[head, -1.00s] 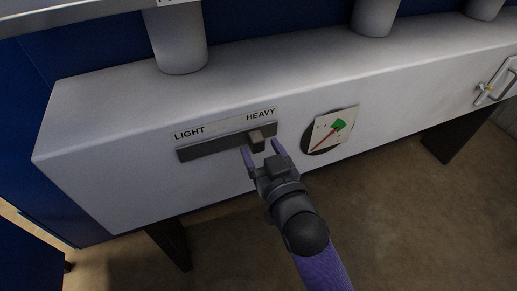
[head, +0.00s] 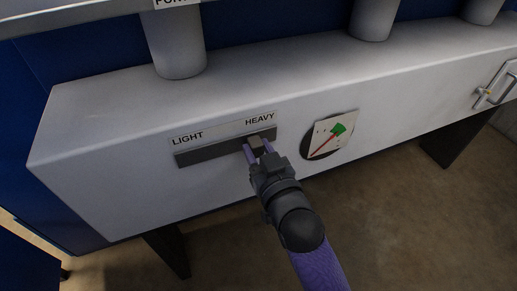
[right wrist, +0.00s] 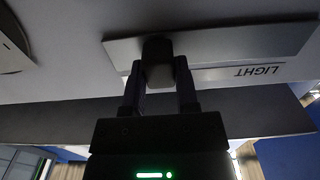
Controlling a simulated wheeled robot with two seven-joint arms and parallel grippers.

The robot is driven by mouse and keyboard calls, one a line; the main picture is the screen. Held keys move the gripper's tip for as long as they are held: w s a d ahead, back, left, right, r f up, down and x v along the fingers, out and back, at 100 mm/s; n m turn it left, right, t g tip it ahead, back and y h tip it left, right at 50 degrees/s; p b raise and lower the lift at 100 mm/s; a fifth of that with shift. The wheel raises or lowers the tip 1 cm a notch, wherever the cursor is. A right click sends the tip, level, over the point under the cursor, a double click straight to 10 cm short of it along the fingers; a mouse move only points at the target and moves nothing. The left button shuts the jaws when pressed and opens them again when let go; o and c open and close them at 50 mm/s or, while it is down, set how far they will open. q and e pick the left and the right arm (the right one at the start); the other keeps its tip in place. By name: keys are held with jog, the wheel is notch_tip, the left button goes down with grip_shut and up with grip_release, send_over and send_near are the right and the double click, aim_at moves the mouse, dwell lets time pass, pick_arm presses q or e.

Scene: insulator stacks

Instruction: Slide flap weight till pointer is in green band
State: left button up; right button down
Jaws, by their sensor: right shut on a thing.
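The flap weight's slider knob (head: 254,141) sits in a dark slot (head: 205,154) on the white housing, toward the HEAVY end. My right gripper (head: 257,147) is shut on the knob, one finger on each side. The right wrist view shows the knob (right wrist: 158,66) between the fingers (right wrist: 159,82). The gauge (head: 329,135) is right of the slot, with a red pointer (head: 322,143) and a green band (head: 338,129). The pointer slants up right, its tip near the band's lower left edge; I cannot tell whether it is inside. My left gripper is not in view.
The labels LIGHT (head: 187,139) and HEAVY (head: 260,119) are above the slot. Grey pipes (head: 175,45) rise from the housing (head: 100,150). A metal handle (head: 495,87) is at the far right. The floor in front is clear.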

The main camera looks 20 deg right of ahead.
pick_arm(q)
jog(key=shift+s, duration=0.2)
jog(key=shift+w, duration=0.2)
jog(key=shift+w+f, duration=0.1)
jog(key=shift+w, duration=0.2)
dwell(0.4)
